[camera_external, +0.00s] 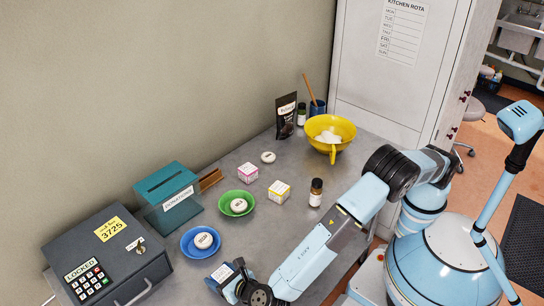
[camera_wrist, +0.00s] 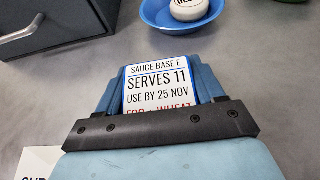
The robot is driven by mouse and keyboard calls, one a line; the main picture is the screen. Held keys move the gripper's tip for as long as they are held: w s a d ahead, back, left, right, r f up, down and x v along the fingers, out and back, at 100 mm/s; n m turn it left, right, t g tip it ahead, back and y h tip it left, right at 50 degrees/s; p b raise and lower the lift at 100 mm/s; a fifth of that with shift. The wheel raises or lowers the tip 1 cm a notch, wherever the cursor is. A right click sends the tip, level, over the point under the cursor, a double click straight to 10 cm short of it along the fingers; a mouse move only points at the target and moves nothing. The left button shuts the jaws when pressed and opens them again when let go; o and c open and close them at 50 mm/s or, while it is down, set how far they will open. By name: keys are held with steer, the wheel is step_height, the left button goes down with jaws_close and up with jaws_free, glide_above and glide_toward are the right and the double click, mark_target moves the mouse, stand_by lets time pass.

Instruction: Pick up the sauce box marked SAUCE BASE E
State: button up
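The sauce box marked SAUCE BASE E (camera_wrist: 160,82) is between the two blue fingers of my gripper (camera_wrist: 160,90) in the wrist view. Its label reads SERVES 11, USE BY 25 NOV, with red text below partly hidden by the gripper's dark bar. Both fingers press against its sides. In the external view the box (camera_external: 222,272) shows at the tip of my gripper (camera_external: 232,281), low over the counter's front. I cannot tell whether it is clear of the counter.
A blue bowl (camera_external: 187,248) with a round white lid-like piece is just behind the box. A grey locked cash box (camera_external: 60,250) stands left, a teal donations box (camera_external: 150,190) behind. Green bowl (camera_external: 223,208), small cartons (camera_external: 247,167) and a brown bottle (camera_external: 316,187) stand further right.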

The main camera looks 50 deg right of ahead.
steer(key=c, duration=0.6)
steer(key=shift+c, duration=0.2)
